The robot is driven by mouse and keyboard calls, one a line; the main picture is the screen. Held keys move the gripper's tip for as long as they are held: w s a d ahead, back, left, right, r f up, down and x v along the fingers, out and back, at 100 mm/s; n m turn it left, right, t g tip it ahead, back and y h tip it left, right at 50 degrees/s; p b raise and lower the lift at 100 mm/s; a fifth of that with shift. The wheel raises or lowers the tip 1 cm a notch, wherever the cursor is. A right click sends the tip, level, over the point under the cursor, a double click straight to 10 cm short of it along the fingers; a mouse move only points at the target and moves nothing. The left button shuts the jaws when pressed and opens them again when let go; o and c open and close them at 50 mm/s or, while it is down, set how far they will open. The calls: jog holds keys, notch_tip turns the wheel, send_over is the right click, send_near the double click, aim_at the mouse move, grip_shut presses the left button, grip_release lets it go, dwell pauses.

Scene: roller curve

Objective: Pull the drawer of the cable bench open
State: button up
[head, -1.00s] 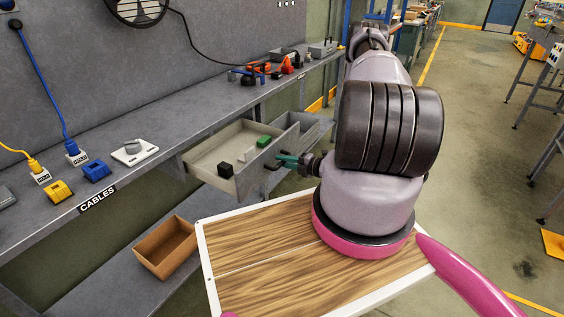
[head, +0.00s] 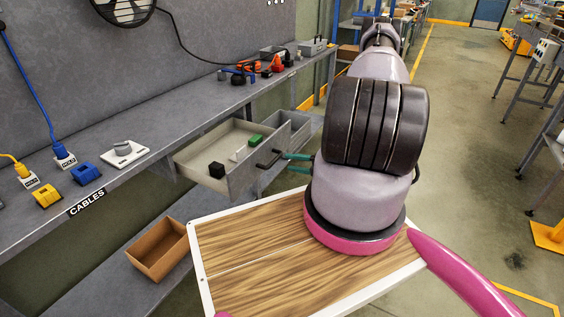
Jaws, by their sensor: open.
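The cable bench (head: 130,168) runs along the left, with a "CABLES" label (head: 87,202) on its front edge. Its grey drawer (head: 240,181) stands pulled out below the top. Inside lie a black block (head: 216,170), a white piece (head: 238,155) and a green block (head: 255,140). The drawer's dark bar handle (head: 268,159) sticks out from its front. My gripper (head: 285,157) has green fingers and is open and empty, just right of the handle. A small gap seems to show between fingertips and handle; my arm hides part of the gripper's base.
A second grey bin or drawer (head: 299,131) is beside the open drawer. A brown open box (head: 158,250) sits on the lower shelf. Plugs, a white switch plate (head: 123,154) and tools lie on the bench. Clear floor (head: 462,170) lies to the right.

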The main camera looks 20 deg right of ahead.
jog(key=shift+v, duration=1.4)
jog(key=a+r+n+g+y, duration=0.1)
jog(key=a+r+n+g, duration=0.25)
jog(key=r+n, duration=0.45)
jog(key=a+r+n+g+y, duration=0.1)
jog(key=a+r+n+g, duration=0.25)
jog(key=r+n, duration=0.5)
jog(key=a+r+n+g+y, duration=0.1)
jog(key=a+r+n+g, duration=0.3)
jog(key=r, duration=0.7)
jog(key=s+a+r+n+t+h, duration=0.1)
jog(key=s+r+n+h, duration=0.4)
jog(key=r+n, duration=0.6)
jog(key=s+a+r+n+t+h, duration=0.2)
jog(key=s+r+n+t+h, duration=0.2)
jog(key=s+r+n, duration=0.4)
notch_tip(320, 180, up, 4)
jog(key=n+h, duration=0.1)
jog(key=n, duration=0.2)
jog(key=shift+t, duration=0.3)
